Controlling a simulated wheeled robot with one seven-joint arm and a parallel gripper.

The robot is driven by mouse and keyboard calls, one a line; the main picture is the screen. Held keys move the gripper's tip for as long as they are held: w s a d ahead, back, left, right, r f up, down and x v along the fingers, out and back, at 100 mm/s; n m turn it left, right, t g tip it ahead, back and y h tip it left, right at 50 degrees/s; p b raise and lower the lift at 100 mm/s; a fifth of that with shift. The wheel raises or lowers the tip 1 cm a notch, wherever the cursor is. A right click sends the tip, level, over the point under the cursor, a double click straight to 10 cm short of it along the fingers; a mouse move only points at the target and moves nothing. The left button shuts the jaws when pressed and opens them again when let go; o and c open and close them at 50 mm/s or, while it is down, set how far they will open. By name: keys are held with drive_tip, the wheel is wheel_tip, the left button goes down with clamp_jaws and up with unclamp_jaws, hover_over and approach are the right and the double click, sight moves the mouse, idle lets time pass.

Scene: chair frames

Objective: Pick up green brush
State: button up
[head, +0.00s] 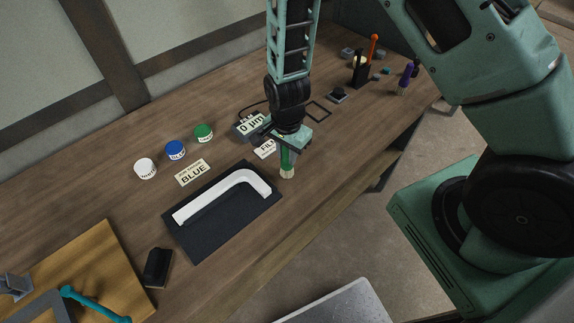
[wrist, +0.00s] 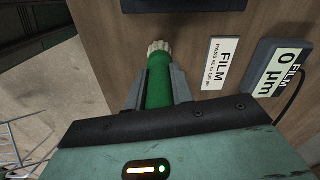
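The green brush (head: 286,158) has a green handle and pale bristles pointing down. It hangs upright below my gripper (head: 287,143), just right of the black mat's upper right corner. In the wrist view the brush (wrist: 159,82) sits between the two grey fingers of my gripper (wrist: 159,90), which press against both sides of its handle. The bristles point away from the gripper. I cannot tell whether the bristle tip touches the table.
A white curved part lies on the black mat (head: 190,243). White (head: 145,169), blue (head: 176,150) and green (head: 204,133) jars stand behind it. A film gauge (head: 250,125) and FILM card (head: 265,149) are close to my gripper. A black holder (head: 360,73) and purple brush (head: 405,80) stand farther right.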

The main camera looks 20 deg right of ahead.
drive_tip(key=shift+r, duration=0.15)
clamp_jaws()
wheel_tip(320, 180, up, 10)
drive_tip(key=shift+f+b, duration=0.15)
drive_tip(key=shift+b, duration=0.8)
idle(1.8)
